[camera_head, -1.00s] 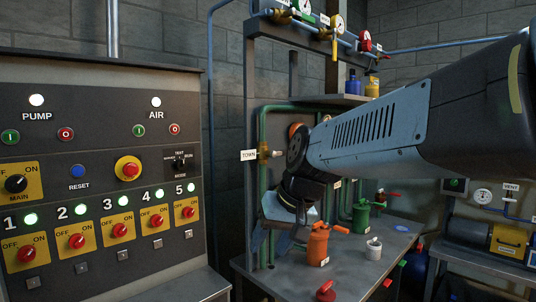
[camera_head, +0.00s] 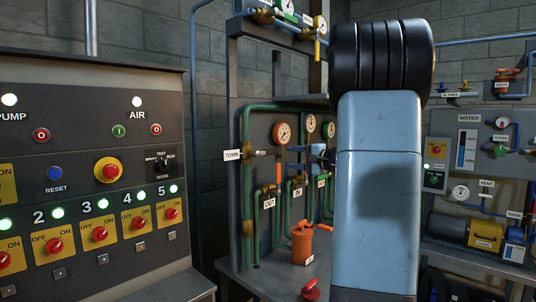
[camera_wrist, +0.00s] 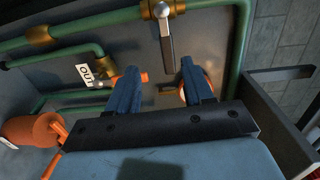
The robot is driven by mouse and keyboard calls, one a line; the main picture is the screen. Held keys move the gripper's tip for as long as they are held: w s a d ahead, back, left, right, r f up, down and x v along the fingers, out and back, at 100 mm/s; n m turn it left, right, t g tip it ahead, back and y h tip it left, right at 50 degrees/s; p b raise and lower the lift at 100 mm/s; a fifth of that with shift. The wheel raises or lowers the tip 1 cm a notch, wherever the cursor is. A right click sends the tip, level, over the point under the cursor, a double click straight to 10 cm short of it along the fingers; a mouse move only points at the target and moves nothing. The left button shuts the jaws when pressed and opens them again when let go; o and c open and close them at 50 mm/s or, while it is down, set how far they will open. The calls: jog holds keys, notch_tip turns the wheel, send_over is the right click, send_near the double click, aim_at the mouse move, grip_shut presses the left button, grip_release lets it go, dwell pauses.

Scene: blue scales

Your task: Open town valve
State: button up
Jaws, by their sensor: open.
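The TOWN label (camera_head: 231,155) hangs at the left edge of the pipe rack. Beside it is a brass valve (camera_head: 247,153) with a short grey lever pointing right. In the wrist view a grey lever (camera_wrist: 167,38) hangs from a brass fitting on a green pipe; it appears to be the town valve's lever, though its label is not visible there. My gripper (camera_head: 311,153) is to the right of the valve in the head view. In the wrist view my gripper (camera_wrist: 160,69) is open and empty, its fingers below the lever's end and apart from it.
The OUT label (camera_wrist: 90,73) and orange handles show near my fingers. Gauges (camera_head: 282,132) stand above. An orange can (camera_head: 303,243) is on the bench. A control panel (camera_head: 90,150) fills the left; my arm hides the middle right.

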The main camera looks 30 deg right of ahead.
aim_at(272, 152)
jog(key=shift+m+t+h, duration=0.3)
jog(key=shift+t, duration=0.2)
jog(key=x, duration=0.4)
jog(key=d+x, duration=0.1)
jog(key=x, duration=0.4)
jog(key=w+d+x, duration=0.1)
jog(key=x, duration=0.3)
jog(key=shift+w+d, duration=0.1)
jog(key=shift+d, duration=0.1)
jog(key=shift+r, duration=0.1)
grip_shut()
